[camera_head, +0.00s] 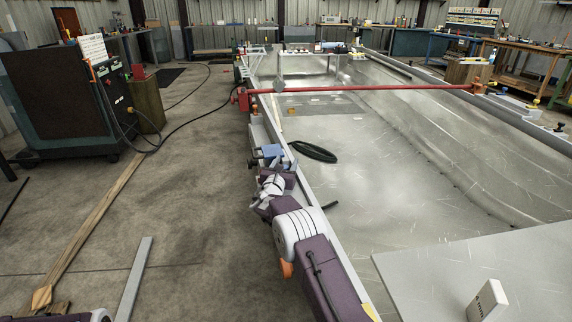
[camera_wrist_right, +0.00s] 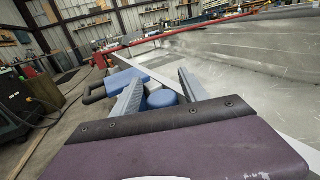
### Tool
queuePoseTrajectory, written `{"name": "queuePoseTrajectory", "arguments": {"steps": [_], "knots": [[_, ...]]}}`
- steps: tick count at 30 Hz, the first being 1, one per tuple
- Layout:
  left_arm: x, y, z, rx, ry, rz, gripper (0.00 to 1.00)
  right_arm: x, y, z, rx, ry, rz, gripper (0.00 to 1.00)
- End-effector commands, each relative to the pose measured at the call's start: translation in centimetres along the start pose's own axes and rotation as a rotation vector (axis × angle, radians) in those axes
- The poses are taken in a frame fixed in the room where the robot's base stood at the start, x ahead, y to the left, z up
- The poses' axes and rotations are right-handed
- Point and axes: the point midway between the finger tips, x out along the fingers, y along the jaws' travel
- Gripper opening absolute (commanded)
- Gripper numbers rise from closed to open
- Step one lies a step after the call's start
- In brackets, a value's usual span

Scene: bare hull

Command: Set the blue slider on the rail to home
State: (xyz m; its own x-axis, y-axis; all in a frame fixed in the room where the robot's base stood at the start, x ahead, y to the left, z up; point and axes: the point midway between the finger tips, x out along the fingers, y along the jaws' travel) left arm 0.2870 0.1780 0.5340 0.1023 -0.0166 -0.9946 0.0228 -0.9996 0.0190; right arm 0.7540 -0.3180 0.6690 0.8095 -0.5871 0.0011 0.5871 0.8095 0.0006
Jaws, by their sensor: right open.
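The blue slider (camera_head: 271,151) sits on the pale rail (camera_head: 306,181) along the near left edge of the hull, partly hidden by my gripper in the head view. In the right wrist view the slider's blue body (camera_wrist_right: 124,78) and its round blue knob (camera_wrist_right: 162,98) show. My right gripper (camera_wrist_right: 161,82) is open, with its two grey fingers on either side of the knob. A gap shows beside the knob; I cannot tell whether a finger touches it. In the head view the right gripper (camera_head: 266,163) is at the slider. My left gripper is not in view.
A red bar (camera_head: 370,88) crosses the hull beyond the slider. A black coiled hose (camera_head: 313,152) lies inside the hull, right of the rail. A dark welding machine (camera_head: 65,100) stands at left with cables on the floor. The concrete floor beside the rail is mostly clear.

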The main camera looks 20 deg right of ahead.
Motion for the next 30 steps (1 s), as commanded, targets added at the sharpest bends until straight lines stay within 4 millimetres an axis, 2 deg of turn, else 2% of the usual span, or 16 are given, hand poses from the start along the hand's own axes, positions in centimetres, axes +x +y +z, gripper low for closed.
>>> {"name": "queuePoseTrajectory", "arguments": {"steps": [7,11,24,30], "knots": [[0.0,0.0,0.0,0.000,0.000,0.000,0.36,-0.1,0.0,-0.1,-0.001,0.001,-0.001,0.51],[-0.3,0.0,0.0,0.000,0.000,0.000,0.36,-0.7,0.1,0.0,-0.002,0.004,0.000,0.51],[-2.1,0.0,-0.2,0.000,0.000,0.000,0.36,-7.1,0.1,0.1,-0.002,0.003,0.002,0.51],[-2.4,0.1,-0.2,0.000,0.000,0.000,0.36,-8.9,0.1,0.0,0.000,0.001,0.000,0.51]]}}
